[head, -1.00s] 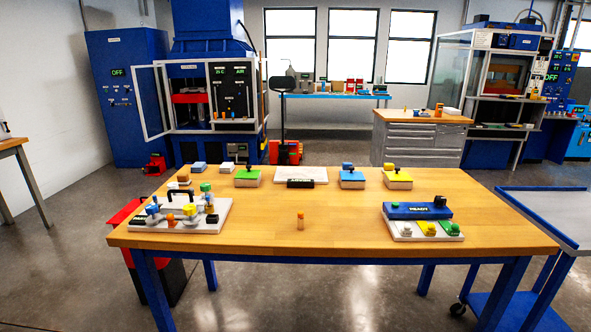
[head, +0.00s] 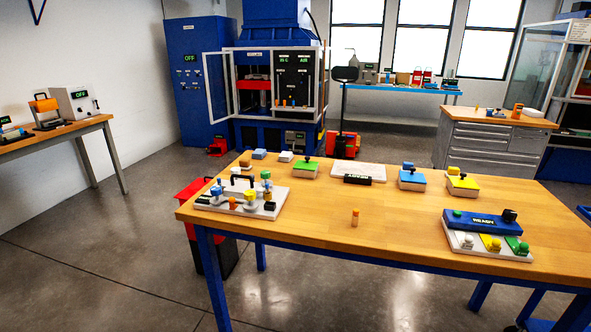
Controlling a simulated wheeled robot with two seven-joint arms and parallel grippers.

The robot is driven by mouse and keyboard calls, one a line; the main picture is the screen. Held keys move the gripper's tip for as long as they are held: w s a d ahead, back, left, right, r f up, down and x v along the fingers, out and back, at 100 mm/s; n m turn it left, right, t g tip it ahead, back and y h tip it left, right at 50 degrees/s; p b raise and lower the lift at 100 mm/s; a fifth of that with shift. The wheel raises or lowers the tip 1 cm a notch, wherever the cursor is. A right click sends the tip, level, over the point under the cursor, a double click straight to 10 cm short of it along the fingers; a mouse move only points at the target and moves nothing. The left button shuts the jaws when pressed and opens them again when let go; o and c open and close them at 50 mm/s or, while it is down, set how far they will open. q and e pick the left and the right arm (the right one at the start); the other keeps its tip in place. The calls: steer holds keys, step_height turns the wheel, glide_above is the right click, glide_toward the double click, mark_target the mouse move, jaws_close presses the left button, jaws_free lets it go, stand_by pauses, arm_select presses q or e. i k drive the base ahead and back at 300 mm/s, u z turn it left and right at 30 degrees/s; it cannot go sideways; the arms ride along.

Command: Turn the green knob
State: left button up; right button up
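A green knob (head: 521,248) sits at the right end of a row on the white-based panel (head: 485,253) at the table's right front. A yellow knob (head: 491,243) and a white knob (head: 467,241) stand to its left, and a blue box with a lit READY display (head: 483,221) is behind them. Another green knob-like part (head: 265,174) tops the white board with several fittings (head: 238,207) at the table's left. A green block with a dark knob on top (head: 306,169) stands further back. Neither gripper is in view.
The wooden table (head: 390,235) has clear room in its middle, apart from a small orange cylinder (head: 355,217). Blue and yellow blocks stand at its back. A red bin (head: 197,190) is beside its left end. A side table (head: 95,128) with devices stands at the left wall.

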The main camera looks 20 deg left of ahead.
mark_target(265, 175)
steer(key=k, duration=0.5)
steer(key=z, duration=0.65)
steer(key=i, duration=1.15)
steer(key=u, duration=0.65)
